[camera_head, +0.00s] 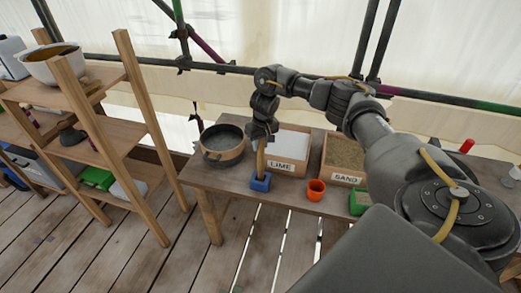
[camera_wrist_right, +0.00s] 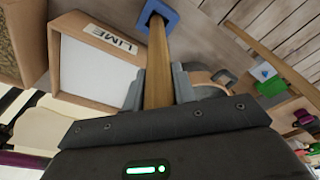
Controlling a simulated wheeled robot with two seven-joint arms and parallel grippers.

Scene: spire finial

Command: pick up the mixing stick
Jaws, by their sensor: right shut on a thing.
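The mixing stick (camera_head: 261,160) is a wooden stick standing roughly upright with its lower end in a blue holder (camera_head: 261,182) at the front edge of the table. My right gripper (camera_head: 262,138) is at its upper part and shut on it. In the right wrist view the stick (camera_wrist_right: 157,60) runs between the two fingers (camera_wrist_right: 158,88) toward the blue holder (camera_wrist_right: 158,14). Its lower end is hidden inside the holder. My left gripper is not in view.
On the table (camera_head: 230,181), a round pot (camera_head: 222,157) stands left of the stick. A LIME box (camera_head: 287,168), a SAND box (camera_head: 344,179), an orange cup (camera_head: 316,192) and a green container (camera_head: 358,205) are to the right. A wooden shelf (camera_head: 125,135) stands at left.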

